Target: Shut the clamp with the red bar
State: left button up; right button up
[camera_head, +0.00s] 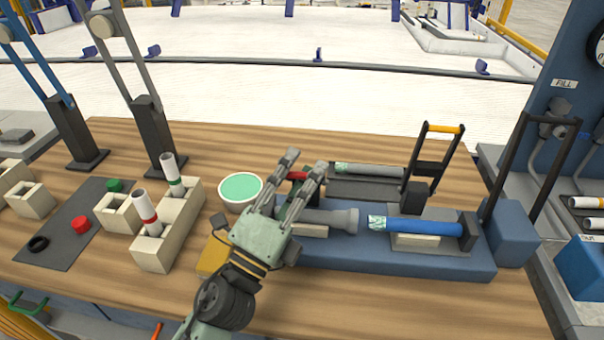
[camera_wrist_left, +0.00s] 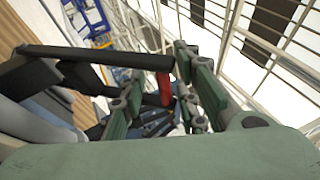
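The red bar (camera_head: 298,175) shows between the fingers of my left gripper (camera_head: 306,160) in the head view. The gripper is open, reaching over the left part of the blue base (camera_head: 400,262). In the left wrist view the red bar (camera_wrist_left: 165,92) joins a black clamp arm (camera_wrist_left: 95,57) and lies between the fingers of the left gripper (camera_wrist_left: 160,70). I cannot tell whether a finger touches it. The gripper hides most of this clamp. A grey pipe (camera_head: 333,218) and a blue pipe (camera_head: 415,225) lie on the base. My right gripper is not in view.
A raised clamp with an orange bar (camera_head: 445,128) and another tall black clamp (camera_head: 515,165) stand at the right. A bowl with green contents (camera_head: 240,188) is close left of the gripper. Beige blocks (camera_head: 155,252) with upright pipes stand farther left. The table's back middle is clear.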

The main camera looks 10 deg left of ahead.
pick_arm(q)
jog(key=shift+s+r, duration=0.1)
jog(key=shift+s, duration=0.1)
jog(key=v, duration=1.2)
jog(key=shift+c, duration=0.3)
